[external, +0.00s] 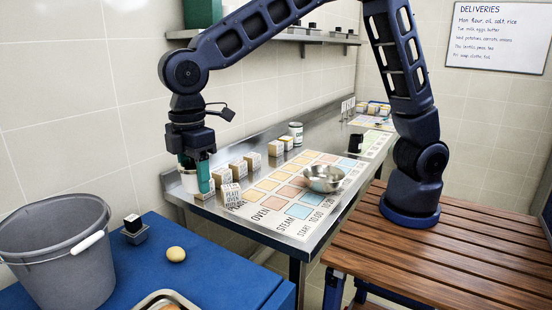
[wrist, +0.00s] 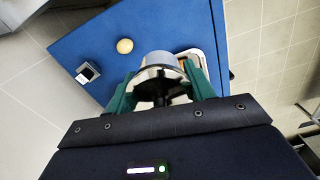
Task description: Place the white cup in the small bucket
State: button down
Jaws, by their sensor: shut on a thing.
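The grey bucket (external: 60,255), with a wire handle and white grip, stands on the blue table at the lower left of the external view, left of and nearer than my gripper. The inside bottom of the bucket is hidden.
The blue table (external: 225,262) carries a small dark block (external: 134,229), a yellowish round item (external: 175,254) and a metal tray (external: 165,300). The counter holds small boxes (external: 222,176), a metal bowl (external: 323,179) and a can (external: 296,133). A shelf (external: 300,38) runs above.

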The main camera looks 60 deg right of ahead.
aim_at(66, 258)
jog(key=shift+w+a+r, duration=0.1)
jog(key=shift+a+r, duration=0.1)
jog(key=shift+r, duration=0.15)
jog(key=w+a+n, duration=1.9)
jog(key=a+n, duration=0.1)
jog(key=a, duration=0.2)
notch_tip(66, 258, down, 25)
jog(key=shift+s+d+f, duration=0.1)
jog(key=shift+d+f, duration=0.05)
dwell(0.3)
jog(key=shift+f, duration=0.15)
jog(key=c, duration=0.6)
grip_release()
jog(key=shift+o, duration=0.2)
notch_tip(66, 258, up, 12)
jog(key=shift+r, duration=0.2)
